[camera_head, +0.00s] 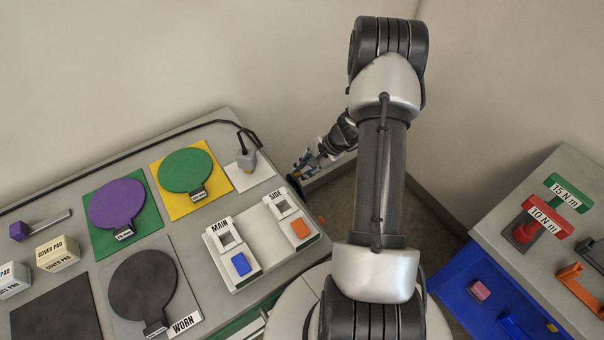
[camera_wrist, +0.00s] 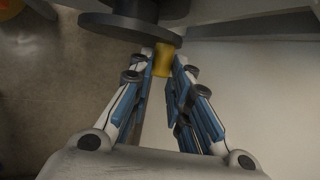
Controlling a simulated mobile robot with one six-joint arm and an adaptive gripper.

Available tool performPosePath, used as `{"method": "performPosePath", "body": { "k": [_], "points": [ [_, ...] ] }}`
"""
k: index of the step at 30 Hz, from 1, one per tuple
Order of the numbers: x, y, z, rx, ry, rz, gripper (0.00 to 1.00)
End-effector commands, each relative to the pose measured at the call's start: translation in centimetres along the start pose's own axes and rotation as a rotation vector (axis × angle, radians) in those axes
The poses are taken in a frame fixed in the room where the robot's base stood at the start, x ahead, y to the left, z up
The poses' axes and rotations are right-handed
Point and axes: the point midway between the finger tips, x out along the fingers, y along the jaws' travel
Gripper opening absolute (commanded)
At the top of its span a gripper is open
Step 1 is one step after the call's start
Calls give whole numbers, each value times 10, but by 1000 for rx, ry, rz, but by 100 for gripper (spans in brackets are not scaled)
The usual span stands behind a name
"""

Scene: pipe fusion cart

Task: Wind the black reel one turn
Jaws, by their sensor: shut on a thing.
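My gripper (camera_wrist: 163,75) is shut on a yellow handle (camera_wrist: 163,60), which sits between its fingertips in the wrist view. The black reel (camera_wrist: 130,27) shows as dark round discs just above the handle, partly cut off by the top edge. The handle stands close under the reel's disc; their joint is hidden. In the head view my gripper (camera_head: 303,172) is small, just past the right end of the cart. The reel cannot be made out clearly there.
The grey cart top (camera_head: 75,247) carries a purple disc (camera_head: 117,204), a green disc (camera_head: 187,170), a black disc (camera_head: 143,283) by a WORN label, and white MAIN and SIDE blocks (camera_head: 262,245). A second bench (camera_head: 500,215) stands right, with a blue tray (camera_head: 455,275). Floor shows between them.

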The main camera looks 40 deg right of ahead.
Motion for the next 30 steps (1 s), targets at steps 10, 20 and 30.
{"method": "performPosePath", "body": {
  "k": [10, 20, 30],
  "points": [
    [-8, 16, 4, -113, -5, -300, 0],
    [-13, 28, 6, -236, -8, -592, 0],
    [-14, 43, 7, -364, -10, -892, 0]
  ]
}}
